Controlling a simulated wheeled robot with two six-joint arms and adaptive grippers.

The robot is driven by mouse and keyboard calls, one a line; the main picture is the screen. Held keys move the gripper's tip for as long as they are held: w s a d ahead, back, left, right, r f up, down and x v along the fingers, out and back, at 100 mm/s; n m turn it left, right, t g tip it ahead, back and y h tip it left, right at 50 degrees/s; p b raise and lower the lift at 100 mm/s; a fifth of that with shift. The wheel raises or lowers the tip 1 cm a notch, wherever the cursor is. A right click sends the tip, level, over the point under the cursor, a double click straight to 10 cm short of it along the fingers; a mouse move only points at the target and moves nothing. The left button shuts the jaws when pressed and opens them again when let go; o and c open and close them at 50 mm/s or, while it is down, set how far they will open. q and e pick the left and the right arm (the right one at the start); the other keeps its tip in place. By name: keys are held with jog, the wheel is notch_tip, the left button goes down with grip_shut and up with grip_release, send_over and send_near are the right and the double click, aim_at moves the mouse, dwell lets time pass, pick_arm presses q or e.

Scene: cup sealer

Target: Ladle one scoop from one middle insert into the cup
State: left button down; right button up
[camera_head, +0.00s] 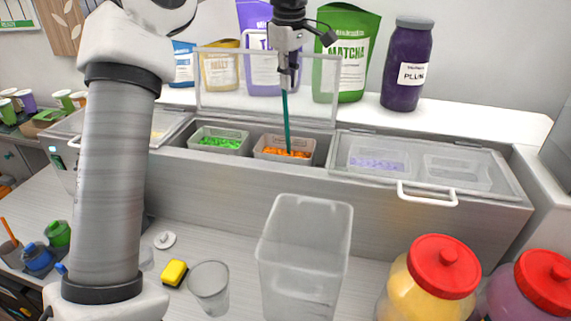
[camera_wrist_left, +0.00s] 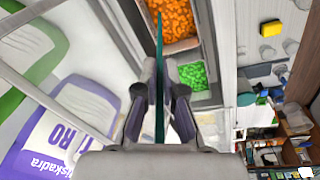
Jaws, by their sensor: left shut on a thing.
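My left gripper (camera_head: 288,70) is above the open middle section of the counter unit, shut on the teal handle of a ladle (camera_head: 287,120). The handle points down into the insert of orange pieces (camera_head: 284,148); the ladle's bowl is hidden. Beside it on the left sits an insert of green pieces (camera_head: 218,140). In the left wrist view the fingers (camera_wrist_left: 160,95) grip the teal handle (camera_wrist_left: 159,55), with orange pieces (camera_wrist_left: 172,18) and green pieces (camera_wrist_left: 193,76) beyond. A clear cup (camera_head: 209,287) stands upright on the front counter. My right gripper is not in view.
A raised clear lid (camera_head: 215,90) stands behind the inserts. A closed clear lid with a white handle (camera_head: 427,195) covers the right section. A clear square container (camera_head: 303,260), red-lidded jars (camera_head: 434,280) and a yellow sponge (camera_head: 174,273) are on the front counter. Pouches line the back.

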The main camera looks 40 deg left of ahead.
pick_arm(q)
notch_tip(320, 180, up, 10)
jog(key=p, duration=0.7)
jog(key=shift+r, duration=0.25)
dwell(0.8)
